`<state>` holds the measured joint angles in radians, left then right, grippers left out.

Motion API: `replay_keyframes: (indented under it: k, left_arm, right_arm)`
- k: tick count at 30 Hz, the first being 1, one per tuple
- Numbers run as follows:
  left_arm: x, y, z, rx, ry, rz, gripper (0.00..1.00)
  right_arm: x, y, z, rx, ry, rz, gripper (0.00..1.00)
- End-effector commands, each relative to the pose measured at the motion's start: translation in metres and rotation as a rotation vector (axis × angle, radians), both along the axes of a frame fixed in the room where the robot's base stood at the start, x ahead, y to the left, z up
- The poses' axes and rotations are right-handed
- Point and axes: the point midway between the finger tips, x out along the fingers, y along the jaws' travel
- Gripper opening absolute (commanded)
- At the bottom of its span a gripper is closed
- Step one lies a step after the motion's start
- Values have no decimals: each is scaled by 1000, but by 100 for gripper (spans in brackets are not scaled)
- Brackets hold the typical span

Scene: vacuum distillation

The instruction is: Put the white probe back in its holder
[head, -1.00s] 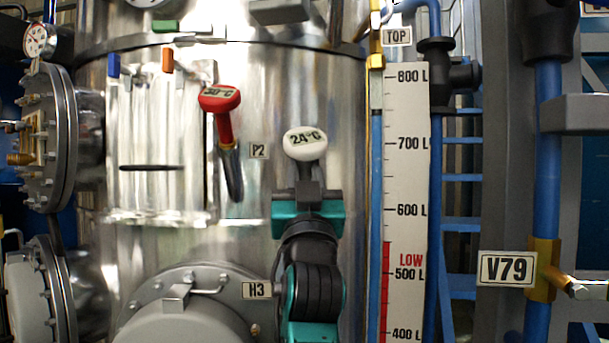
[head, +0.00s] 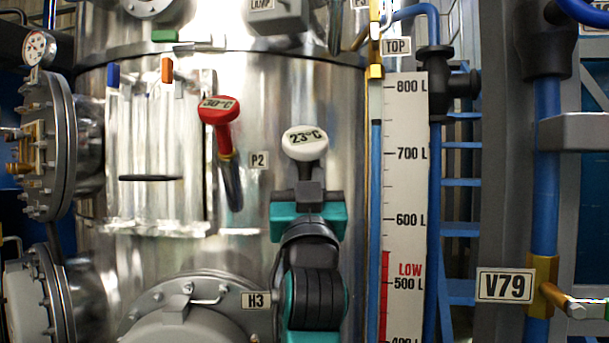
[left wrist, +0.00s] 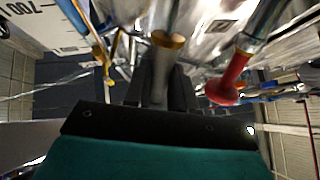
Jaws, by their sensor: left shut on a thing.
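The white probe (head: 305,143) shows a round white head reading 23°C in the head view, right of the P2 label (head: 259,160). My left gripper (head: 310,192) is shut on it from below, upright in front of the steel vessel. In the left wrist view the gripper fingers (left wrist: 163,88) point up the picture, and a tube with a gold collar (left wrist: 168,40) lies in line with them. I cannot tell whether the probe's tip is inside a holder; my gripper hides its lower part. My right gripper is not in view.
A red probe (head: 218,110) reading 30°C sits in a dark tube left of the P2 label; it also shows in the left wrist view (left wrist: 228,88). The level scale (head: 405,200) stands close right, with the V79 valve (head: 545,285) beyond.

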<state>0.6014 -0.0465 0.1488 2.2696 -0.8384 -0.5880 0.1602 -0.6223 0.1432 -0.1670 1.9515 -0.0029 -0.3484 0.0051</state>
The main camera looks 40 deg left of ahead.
Motion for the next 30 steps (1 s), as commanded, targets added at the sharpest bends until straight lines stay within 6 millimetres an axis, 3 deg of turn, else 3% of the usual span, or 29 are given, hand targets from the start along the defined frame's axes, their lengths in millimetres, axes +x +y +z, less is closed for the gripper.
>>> replay_keyframes:
  k: [30]
  left_arm:
    - [-28, -29, -10, -1, -1, -1, 0]
  right_arm:
    - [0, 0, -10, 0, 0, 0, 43]
